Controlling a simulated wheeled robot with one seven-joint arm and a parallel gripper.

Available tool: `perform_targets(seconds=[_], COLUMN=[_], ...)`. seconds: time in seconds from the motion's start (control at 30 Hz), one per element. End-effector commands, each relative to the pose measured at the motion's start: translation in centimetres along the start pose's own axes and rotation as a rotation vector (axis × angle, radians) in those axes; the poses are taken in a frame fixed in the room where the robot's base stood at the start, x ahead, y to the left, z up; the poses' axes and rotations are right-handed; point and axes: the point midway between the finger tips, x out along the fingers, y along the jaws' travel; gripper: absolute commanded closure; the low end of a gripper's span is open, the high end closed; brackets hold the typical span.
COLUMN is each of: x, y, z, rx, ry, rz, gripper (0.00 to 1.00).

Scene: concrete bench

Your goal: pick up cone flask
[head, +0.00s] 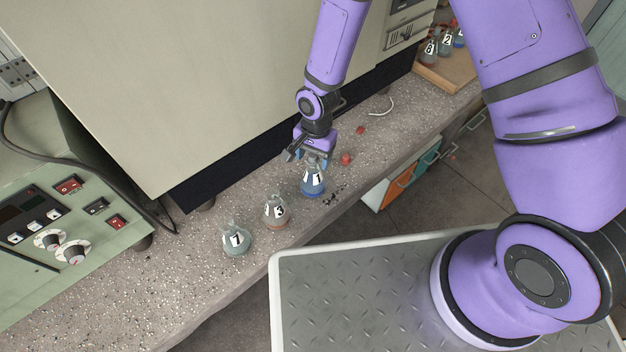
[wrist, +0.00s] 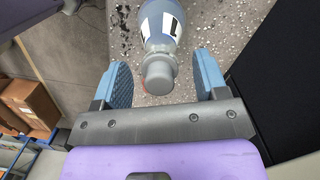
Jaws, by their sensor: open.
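A cone flask (head: 313,181) with blue contents and a white label marked 1 stands upright on the speckled bench under my gripper. In the wrist view, this flask (wrist: 162,30) has its neck and rounded top pointing between my two blue fingers. My gripper (wrist: 165,82) is open, with a gap on each side of the flask's neck. It also shows in the head view (head: 312,158), just above the flask. A flask marked 3 (head: 276,211) and a flask with greenish contents, its label seeming to read 7 (head: 236,239), stand to the left on the bench.
A green control box (head: 70,215) stands at the left. A large pale cabinet (head: 200,80) stands behind the flasks. Red pieces (head: 346,159) lie right of the gripper. A wooden tray (head: 445,75) holds several flasks at the far end. Dark specks lie near the bench edge.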

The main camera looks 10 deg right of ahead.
Motion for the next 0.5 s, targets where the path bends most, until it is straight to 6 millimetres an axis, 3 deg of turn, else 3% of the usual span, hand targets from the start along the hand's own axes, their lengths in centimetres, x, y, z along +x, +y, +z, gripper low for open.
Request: perform_targets(seconds=[0.13, 0.43, 0.47, 0.5], x=[1.6, 2.0, 2.0, 2.0], y=[0.0, 0.0, 0.0, 0.0], z=[0.0, 0.0, 0.0, 0.0], rx=[-0.001, 0.000, 0.000, 0.000], ry=[0.001, 0.002, 0.001, 0.001], rz=[0.002, -0.001, 0.000, 0.000], gripper=[0.34, 0.34, 0.36, 0.45])
